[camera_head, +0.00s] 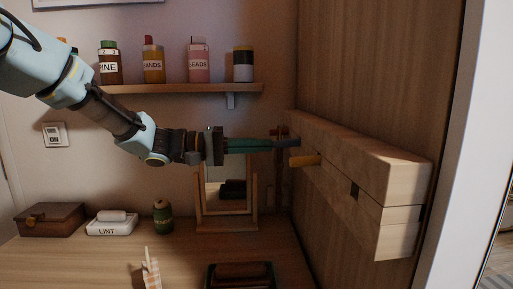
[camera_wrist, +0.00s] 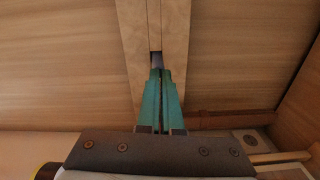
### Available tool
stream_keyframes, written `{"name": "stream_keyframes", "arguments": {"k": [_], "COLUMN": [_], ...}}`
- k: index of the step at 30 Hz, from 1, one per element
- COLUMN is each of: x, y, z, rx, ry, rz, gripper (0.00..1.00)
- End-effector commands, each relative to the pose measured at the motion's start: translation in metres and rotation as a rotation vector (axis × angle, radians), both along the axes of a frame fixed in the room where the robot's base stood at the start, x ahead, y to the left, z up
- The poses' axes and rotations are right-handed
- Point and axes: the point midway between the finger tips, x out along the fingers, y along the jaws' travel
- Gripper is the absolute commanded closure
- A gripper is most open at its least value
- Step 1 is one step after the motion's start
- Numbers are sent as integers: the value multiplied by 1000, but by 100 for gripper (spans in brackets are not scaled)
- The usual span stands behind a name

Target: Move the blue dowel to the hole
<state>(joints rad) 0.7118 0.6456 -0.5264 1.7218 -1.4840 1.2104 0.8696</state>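The blue dowel (camera_head: 287,143) sticks out from the tips of my gripper (camera_head: 262,145), toward the wooden beam on the right wall. My teal fingers are closed together around its near end. In the wrist view, the fingertips (camera_wrist: 160,78) converge on the blue-grey dowel (camera_wrist: 157,61), which points at a dark opening in the beam (camera_wrist: 172,30). Whether its far end is inside the beam or just in front of it, I cannot tell.
A yellow dowel (camera_head: 304,160) sticks out of the beam just below the blue one. A reddish peg (camera_head: 280,132) is behind. A shelf (camera_head: 185,88) with several jars is on the back wall. A mirror (camera_head: 226,190) stands on the desk (camera_head: 90,262) below my gripper.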

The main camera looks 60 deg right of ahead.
Motion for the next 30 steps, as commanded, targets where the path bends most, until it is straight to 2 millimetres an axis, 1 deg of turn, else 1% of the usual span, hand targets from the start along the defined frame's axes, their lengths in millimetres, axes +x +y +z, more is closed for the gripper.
{"name": "stream_keyframes", "arguments": {"k": [17,20,30], "x": [-9,-6,16], "y": [-6,-4,11], "z": [-1,-1,-2], "rx": [1,1,0], "ry": [-1,-1,-1], "rz": [-2,0,1], "gripper": [100,100,100]}}
